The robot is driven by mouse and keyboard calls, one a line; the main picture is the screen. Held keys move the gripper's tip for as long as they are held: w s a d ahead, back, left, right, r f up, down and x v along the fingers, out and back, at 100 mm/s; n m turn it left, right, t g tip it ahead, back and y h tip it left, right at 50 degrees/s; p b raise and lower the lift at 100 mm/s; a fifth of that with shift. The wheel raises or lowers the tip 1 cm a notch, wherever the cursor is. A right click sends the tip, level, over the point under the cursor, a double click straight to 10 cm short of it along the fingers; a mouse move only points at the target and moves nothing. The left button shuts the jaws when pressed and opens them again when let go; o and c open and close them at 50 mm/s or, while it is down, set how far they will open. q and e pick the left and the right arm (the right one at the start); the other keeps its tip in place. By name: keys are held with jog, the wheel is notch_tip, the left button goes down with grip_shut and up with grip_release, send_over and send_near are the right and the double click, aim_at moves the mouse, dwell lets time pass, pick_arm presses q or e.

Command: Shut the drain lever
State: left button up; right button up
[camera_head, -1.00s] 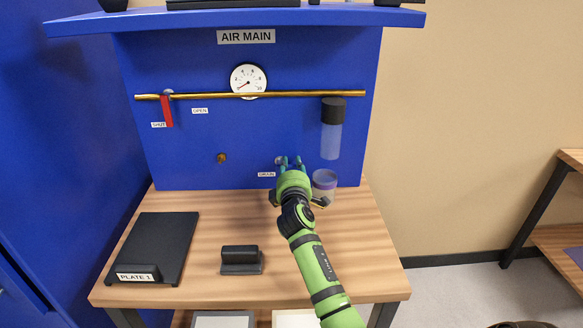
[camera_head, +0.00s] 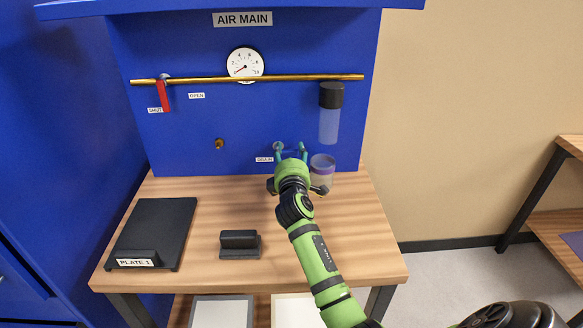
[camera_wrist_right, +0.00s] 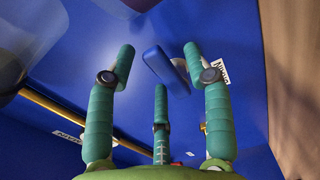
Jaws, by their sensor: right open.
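The drain lever (camera_wrist_right: 163,68) is a blue bar in the right wrist view. It stands out from the blue panel between the fingertips, beside the white DRAIN label (camera_wrist_right: 221,71). In the head view the label (camera_head: 264,159) shows just left of my right gripper (camera_head: 290,150), and the lever is hard to make out behind the fingers. My right gripper, green with teal fingers, is open in front of the panel. Its spread fingers (camera_wrist_right: 158,60) lie on either side of the lever, with no clear contact. My left gripper is not in view.
A clear cup with a purple band (camera_head: 321,172) stands close right of the gripper, below a dark-capped cylinder (camera_head: 330,112). A brass pipe (camera_head: 215,79) with a red lever (camera_head: 164,96) crosses above. A black plate (camera_head: 155,232) and black block (camera_head: 240,245) rest on the wooden bench (camera_head: 345,240).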

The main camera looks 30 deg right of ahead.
jog(key=v, duration=1)
jog(key=shift+s, duration=0.3)
jog(key=shift+a, duration=0.1)
